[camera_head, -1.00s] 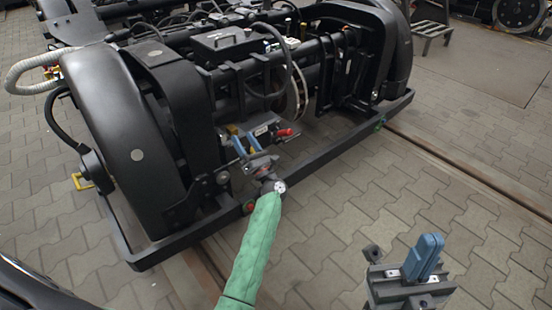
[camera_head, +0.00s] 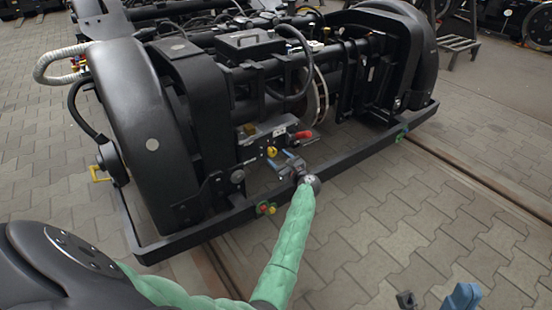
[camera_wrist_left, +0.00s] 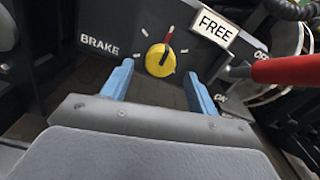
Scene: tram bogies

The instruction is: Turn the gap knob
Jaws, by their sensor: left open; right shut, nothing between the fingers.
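A yellow round knob (camera_wrist_left: 160,60) with a dark and red pointer directed up and slightly right sits on a dark panel in the left wrist view. It also shows in the head view (camera_head: 271,151). "BRAKE" is printed to its left, and a white "FREE" label (camera_wrist_left: 214,27) is at its upper right. My left gripper (camera_wrist_left: 158,80) is open, its blue fingers left and right of the knob, with nothing between them; contact cannot be told. In the head view it (camera_head: 291,161) is in front of the panel. My right gripper (camera_head: 462,297) is shut and empty, partly cut off at the bottom right.
A red handle (camera_wrist_left: 288,69) juts out right of the knob, close to the right finger, with "ON" and "OFF" lettering nearby. A black frame bar (camera_head: 345,160) runs below the panel, with a large black wheel cover (camera_head: 140,130) to the left. Paving at the right is clear.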

